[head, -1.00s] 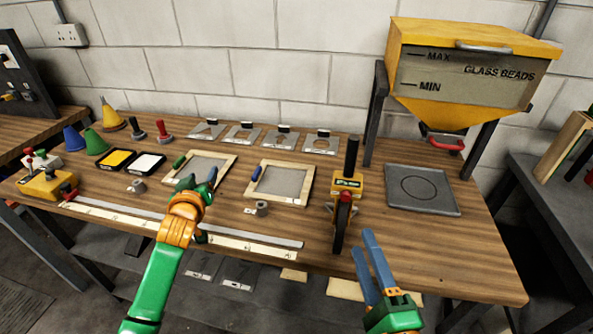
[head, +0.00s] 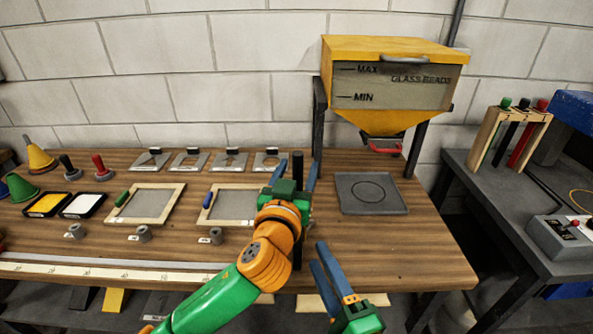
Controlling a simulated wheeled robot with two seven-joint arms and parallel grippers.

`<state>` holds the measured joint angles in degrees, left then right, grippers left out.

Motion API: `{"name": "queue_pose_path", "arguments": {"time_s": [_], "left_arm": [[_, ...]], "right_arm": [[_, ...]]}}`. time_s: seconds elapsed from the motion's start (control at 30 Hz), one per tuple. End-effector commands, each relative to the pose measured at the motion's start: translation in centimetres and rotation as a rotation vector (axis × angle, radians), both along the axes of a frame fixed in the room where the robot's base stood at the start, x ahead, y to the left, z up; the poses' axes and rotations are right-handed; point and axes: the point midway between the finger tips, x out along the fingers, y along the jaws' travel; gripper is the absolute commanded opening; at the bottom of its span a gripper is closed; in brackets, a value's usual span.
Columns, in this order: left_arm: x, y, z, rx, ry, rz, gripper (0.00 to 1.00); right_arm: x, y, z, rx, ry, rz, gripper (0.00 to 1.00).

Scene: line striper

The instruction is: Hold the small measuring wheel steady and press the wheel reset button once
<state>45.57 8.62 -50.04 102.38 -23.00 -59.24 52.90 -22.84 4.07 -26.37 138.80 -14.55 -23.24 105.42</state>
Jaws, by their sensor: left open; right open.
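The small measuring wheel stands on the wooden bench and is mostly hidden behind my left gripper. Its upright black handle (head: 298,166) shows above the gripper. My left gripper (head: 294,174) is open, with one blue finger on each side of the handle in the picture. I cannot tell whether it touches the wheel. The wheel's yellow body and its reset button are hidden. My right gripper (head: 317,254) is open and empty, at the bench's front edge, below and right of the wheel in the picture.
A yellow glass bead hopper (head: 385,95) stands at the back right. A grey square tray (head: 371,205) lies below it. Framed screens (head: 150,203) and a long ruler (head: 110,273) lie to the left. The bench's right front is clear.

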Motion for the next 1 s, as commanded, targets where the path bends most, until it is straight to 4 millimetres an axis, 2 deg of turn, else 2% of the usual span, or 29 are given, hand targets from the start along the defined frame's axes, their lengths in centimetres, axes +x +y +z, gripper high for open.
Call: {"name": "queue_pose_path", "arguments": {"time_s": [0.1, 0.3, 0.37, 0.53, 1.0], "left_arm": [[0.69, -0.13, 0.02, 0.0, 0.0, 0.0, 0.61], [0.75, -0.12, -0.02, -0.001, 0.001, 0.0, 0.61], [0.75, -0.12, -0.02, -0.001, 0.001, 0.0, 0.48], [0.74, -0.11, -0.03, -0.001, 0.001, 0.0, 0.02], [0.74, -0.09, -0.05, -0.001, 0.002, 0.0, 0.0]], "right_arm": [[0.0, 0.0, 0.0, 0.0, 0.0, 0.0, 0.5], [0.0, 0.0, 0.0, 0.0, 0.0, 0.0, 0.5], [0.0, 0.0, 0.0, 0.0, 0.0, 0.0, 0.5], [0.0, 0.0, 0.0, 0.0, 0.0, 0.0, 0.5], [0.0, 0.0, 0.0, 0.0, 0.0, 0.0, 0.5]]}}
